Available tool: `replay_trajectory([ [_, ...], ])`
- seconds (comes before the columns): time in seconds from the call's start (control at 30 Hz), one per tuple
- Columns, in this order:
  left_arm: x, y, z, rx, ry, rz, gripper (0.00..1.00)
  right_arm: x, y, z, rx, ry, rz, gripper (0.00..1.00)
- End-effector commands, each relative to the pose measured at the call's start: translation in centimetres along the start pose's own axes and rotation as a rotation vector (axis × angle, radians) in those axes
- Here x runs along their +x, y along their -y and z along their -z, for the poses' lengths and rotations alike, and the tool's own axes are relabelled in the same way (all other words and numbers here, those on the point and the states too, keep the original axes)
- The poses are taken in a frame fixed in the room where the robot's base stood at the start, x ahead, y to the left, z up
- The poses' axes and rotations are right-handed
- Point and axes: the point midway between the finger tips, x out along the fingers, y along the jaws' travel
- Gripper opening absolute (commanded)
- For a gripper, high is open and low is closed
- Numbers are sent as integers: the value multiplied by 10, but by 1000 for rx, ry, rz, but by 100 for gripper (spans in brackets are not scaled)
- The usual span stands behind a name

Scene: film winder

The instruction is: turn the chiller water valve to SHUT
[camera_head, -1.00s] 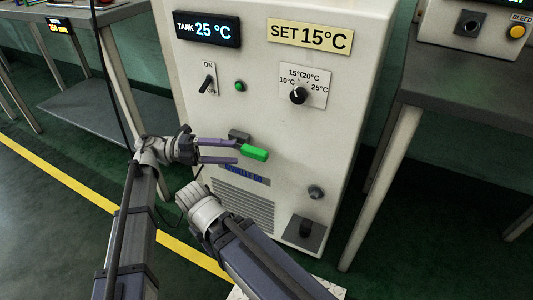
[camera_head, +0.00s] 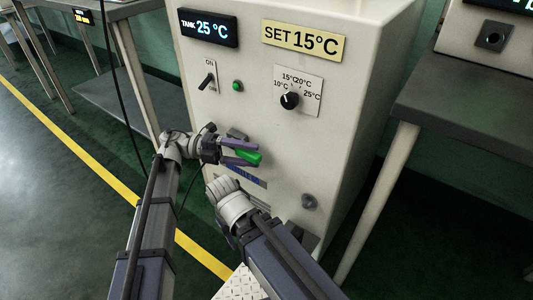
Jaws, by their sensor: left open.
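The chiller is a white cabinet (camera_head: 345,140) in the middle. Its water valve has a green handle (camera_head: 247,157) low on the front, sticking out to the right of a dark fitting (camera_head: 237,134). My left gripper (camera_head: 248,153) is open, with its purple fingers at the green handle. One finger lies along the handle's upper side and hides part of it; the other shows lower left. I cannot tell whether they touch it. My right arm comes in from the lower right, its pale wrist (camera_head: 228,197) just below the valve; its fingers do not show.
The cabinet carries a TANK 25 °C display (camera_head: 209,28), a SET 15°C sign (camera_head: 303,40), a switch (camera_head: 207,80), a green lamp (camera_head: 237,86) and a black dial (camera_head: 289,101). A grey table (camera_head: 470,105) stands to the right.

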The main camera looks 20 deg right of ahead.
Motion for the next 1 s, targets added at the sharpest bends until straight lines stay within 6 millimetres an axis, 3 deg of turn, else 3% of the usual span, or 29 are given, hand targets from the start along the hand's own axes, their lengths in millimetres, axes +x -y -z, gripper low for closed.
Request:
replay_trajectory([
  [0.33, -2, 0, 2, 0, -1, 0, 61, 0, 0, 0, 0, 0, 0, 50],
  [0.87, -2, 0, 2, 0, -1, 0, 2, 0, 0, 0, 0, 0, 0, 50],
  [1.0, -2, 0, 2, 0, -1, 0, 0, 0, 0, 0, 0, 0, 0, 50],
])
